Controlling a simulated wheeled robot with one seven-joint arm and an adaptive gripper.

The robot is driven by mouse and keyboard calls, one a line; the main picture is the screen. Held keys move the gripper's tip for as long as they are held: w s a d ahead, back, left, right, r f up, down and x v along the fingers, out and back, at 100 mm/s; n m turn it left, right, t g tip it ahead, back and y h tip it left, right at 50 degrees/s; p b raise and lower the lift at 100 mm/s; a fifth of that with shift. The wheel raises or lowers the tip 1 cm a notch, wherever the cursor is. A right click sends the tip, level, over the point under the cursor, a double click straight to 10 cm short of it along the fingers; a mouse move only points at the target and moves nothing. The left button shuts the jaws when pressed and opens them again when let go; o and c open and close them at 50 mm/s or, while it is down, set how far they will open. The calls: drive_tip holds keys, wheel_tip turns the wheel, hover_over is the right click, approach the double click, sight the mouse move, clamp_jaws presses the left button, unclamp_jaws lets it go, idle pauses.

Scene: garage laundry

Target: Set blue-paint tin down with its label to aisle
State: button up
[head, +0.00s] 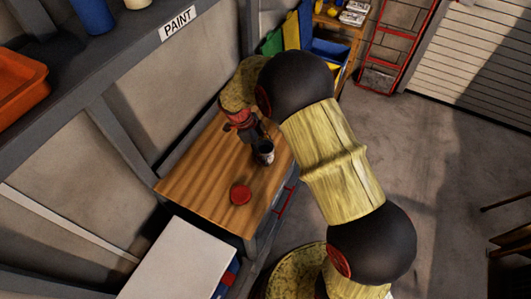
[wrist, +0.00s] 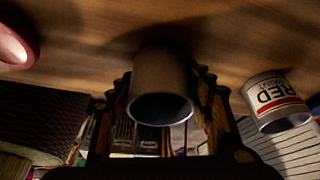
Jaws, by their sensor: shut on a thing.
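My gripper (head: 257,138) is over the wooden bench, closed around a grey metal tin (head: 266,156). In the wrist view, which is upside down, the tin (wrist: 160,88) sits between both fingers. Its side facing the wrist camera is plain grey, with no label showing. A pale patch shows on its far side in the head view, too small to read. The tin is roughly upright, at or just above the bench top; I cannot tell whether it touches. No blue marking is visible on it.
A second tin labelled RED (wrist: 277,102) stands beside the held one. A red round object (head: 240,194) lies on the wooden bench (head: 200,180). A PAINT shelf (head: 130,62) runs above. A white-topped unit (head: 180,262) adjoins the bench; open floor lies right.

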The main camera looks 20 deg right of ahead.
drive_tip(key=shift+f, duration=0.15)
drive_tip(key=o, duration=1.3)
drive_tip(key=shift+o, duration=0.5)
